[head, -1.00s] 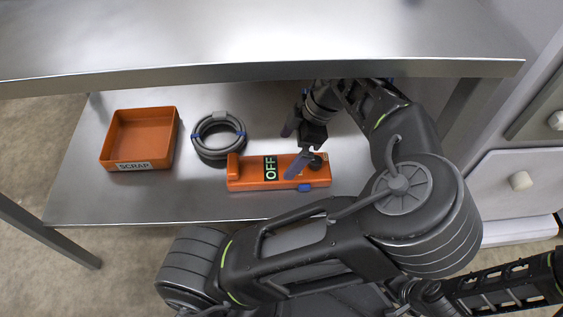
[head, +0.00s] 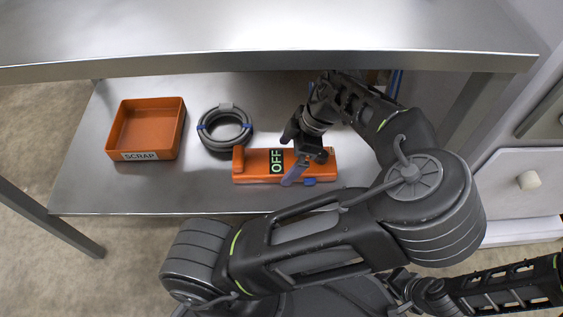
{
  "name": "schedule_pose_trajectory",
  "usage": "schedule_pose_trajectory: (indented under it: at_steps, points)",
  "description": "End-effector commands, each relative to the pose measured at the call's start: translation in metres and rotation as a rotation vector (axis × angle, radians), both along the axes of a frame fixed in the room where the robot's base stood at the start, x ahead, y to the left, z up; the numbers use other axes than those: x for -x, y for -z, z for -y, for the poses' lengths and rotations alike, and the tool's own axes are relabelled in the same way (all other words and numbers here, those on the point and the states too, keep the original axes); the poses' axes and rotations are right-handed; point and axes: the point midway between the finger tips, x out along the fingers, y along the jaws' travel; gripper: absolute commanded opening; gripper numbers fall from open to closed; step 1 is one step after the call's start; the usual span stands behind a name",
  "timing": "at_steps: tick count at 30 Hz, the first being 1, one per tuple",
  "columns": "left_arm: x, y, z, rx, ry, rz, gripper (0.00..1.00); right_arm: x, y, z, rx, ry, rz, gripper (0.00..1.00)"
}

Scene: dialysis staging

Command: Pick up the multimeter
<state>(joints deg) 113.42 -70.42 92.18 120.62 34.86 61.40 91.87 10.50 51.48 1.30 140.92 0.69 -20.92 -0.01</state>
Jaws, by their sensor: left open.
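An orange, block-shaped device with a dark panel reading "OFF" in green, which I take as the multimeter (head: 252,168), lies flat on the lower metal shelf (head: 200,190). My right gripper is out of view.
An orange bin (head: 153,156) labelled SCRAP stands at the shelf's left. A coiled grey hose (head: 210,141) with blue ties lies between bin and device. Drawers (head: 500,185) stand at the right.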

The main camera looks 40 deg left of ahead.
Motion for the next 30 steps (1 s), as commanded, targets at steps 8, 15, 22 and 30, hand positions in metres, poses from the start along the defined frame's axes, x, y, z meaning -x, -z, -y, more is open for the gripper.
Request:
schedule_pose_trajectory:
  at_steps: [8, 15, 22, 30]
  points:
    - [0.005, 0.022, -0.007, -0.001, -0.001, 0.001, 1.0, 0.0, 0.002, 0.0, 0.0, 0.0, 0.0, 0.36]
    - [0.005, 0.021, -0.007, -0.001, -0.001, 0.001, 1.0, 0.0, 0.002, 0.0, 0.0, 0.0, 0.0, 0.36]
    - [0.005, 0.021, -0.007, -0.001, 0.0, 0.001, 1.0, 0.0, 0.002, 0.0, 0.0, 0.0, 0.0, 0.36]
    - [0.005, 0.021, -0.007, -0.001, 0.0, 0.001, 0.83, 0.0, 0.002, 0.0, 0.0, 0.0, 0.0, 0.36]
